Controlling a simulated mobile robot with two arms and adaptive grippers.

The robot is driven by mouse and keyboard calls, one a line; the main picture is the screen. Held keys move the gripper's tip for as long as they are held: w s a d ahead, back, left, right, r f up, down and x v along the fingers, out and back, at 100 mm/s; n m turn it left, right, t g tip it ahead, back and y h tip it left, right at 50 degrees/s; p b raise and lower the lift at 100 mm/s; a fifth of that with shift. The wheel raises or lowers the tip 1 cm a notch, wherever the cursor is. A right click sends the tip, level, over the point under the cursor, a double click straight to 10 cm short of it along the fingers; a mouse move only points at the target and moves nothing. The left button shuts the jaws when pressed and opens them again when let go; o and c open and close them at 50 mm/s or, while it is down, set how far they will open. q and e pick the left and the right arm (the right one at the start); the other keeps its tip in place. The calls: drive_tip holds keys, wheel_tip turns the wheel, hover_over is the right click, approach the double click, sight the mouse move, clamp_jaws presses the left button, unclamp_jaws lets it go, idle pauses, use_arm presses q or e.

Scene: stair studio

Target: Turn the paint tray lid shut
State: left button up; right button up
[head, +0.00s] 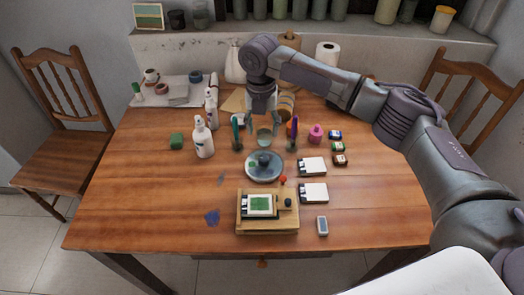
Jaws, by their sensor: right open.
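A round, shallow grey-blue dish (276,174), which looks like the paint tray, sits near the middle of the wooden table. A dark knob-like piece (264,158) and a green patch show on it. How far its lid is turned is too small to tell. My right gripper (263,128) points down behind the dish, apart from it. Its fingers are spread and hold nothing that I can see. A small pale cup (264,136) shows just below the fingers. My left gripper is not in view.
A wooden block (267,228) with a green panel stands in front of the dish. White cards (312,166) lie to its right, a white bottle (203,139) stands left. Dark holders (237,142) with pens stand behind. The table's front left is mostly clear.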

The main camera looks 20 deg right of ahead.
sight(263, 157)
drive_tip(key=f, duration=0.4)
drive_tip(key=shift+s, duration=0.2)
wheel_tip(263, 157, down, 2)
drive_tip(key=shift+w+f, duration=0.1)
drive_tip(key=shift+w, duration=0.05)
wheel_tip(263, 157, down, 5)
drive_tip(key=shift+d+r+p, duration=0.1)
drive_tip(key=shift+p, duration=0.25)
drive_tip(key=shift+f, duration=0.55)
clamp_jaws()
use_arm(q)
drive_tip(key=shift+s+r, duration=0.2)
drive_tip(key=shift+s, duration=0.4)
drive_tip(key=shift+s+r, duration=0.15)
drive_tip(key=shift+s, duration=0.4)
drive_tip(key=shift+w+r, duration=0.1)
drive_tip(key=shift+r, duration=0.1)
use_arm(e)
drive_tip(key=shift+r, duration=0.1)
